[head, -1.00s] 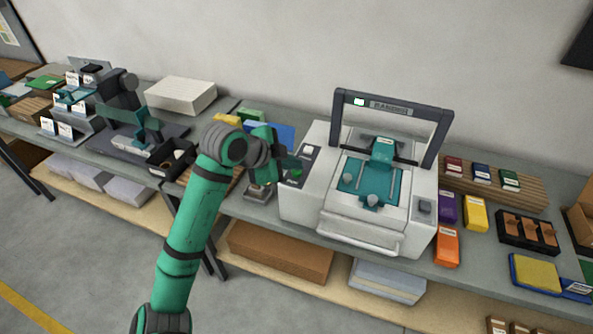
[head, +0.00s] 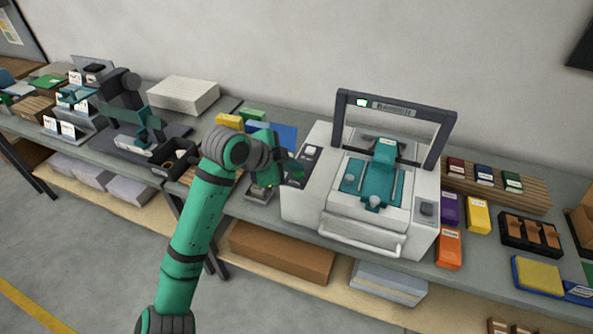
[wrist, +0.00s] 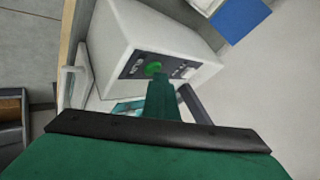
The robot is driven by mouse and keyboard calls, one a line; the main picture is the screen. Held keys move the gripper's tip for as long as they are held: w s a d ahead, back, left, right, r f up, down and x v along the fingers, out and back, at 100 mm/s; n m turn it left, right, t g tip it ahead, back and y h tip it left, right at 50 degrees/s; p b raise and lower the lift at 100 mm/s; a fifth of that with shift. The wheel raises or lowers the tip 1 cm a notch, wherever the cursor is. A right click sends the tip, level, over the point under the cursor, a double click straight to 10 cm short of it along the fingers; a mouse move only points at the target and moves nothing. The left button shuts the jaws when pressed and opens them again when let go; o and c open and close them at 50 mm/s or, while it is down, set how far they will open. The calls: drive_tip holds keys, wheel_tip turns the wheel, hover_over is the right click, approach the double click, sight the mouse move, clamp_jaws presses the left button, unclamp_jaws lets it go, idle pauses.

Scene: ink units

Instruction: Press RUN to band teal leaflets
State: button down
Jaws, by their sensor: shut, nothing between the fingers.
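The banding machine (head: 330,220) is a white box with a dark arch (head: 398,105) over it and a small lit green light on the arch. Teal material (head: 370,182), possibly the leaflets, lies in its bed under the arch. My gripper (head: 293,174) is shut and empty at the machine's left side, by the dark control panel (head: 307,160). In the wrist view, the panel (wrist: 133,66) carries a round green button (wrist: 153,68). The shut fingers (wrist: 161,92) point at this button, their tips just below it in the picture. I cannot tell whether they touch. The button's label is unreadable.
A small grey stand (head: 258,194) is close below my gripper. A dark open box (head: 176,160) and a blue sheet (head: 275,134) lie to the left. Purple (head: 449,208), yellow (head: 478,215) and orange (head: 449,249) packs lie right of the machine.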

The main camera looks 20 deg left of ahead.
sight(297, 175)
drive_tip(key=shift+d, duration=0.2)
drive_tip(key=shift+r, duration=0.2)
drive_tip(key=shift+s+r, duration=0.1)
drive_tip(key=shift+r, duration=0.65)
drive_tip(key=shift+w+r, duration=0.2)
drive_tip(key=shift+r, duration=0.9)
drive_tip(key=shift+s+a+r, duration=0.1)
drive_tip(key=shift+a+r, duration=0.1)
drive_tip(key=shift+r, duration=0.55)
drive_tip(key=shift+d+r, duration=0.25)
drive_tip(key=shift+r, duration=0.4)
drive_tip(key=shift+s+a, duration=0.1)
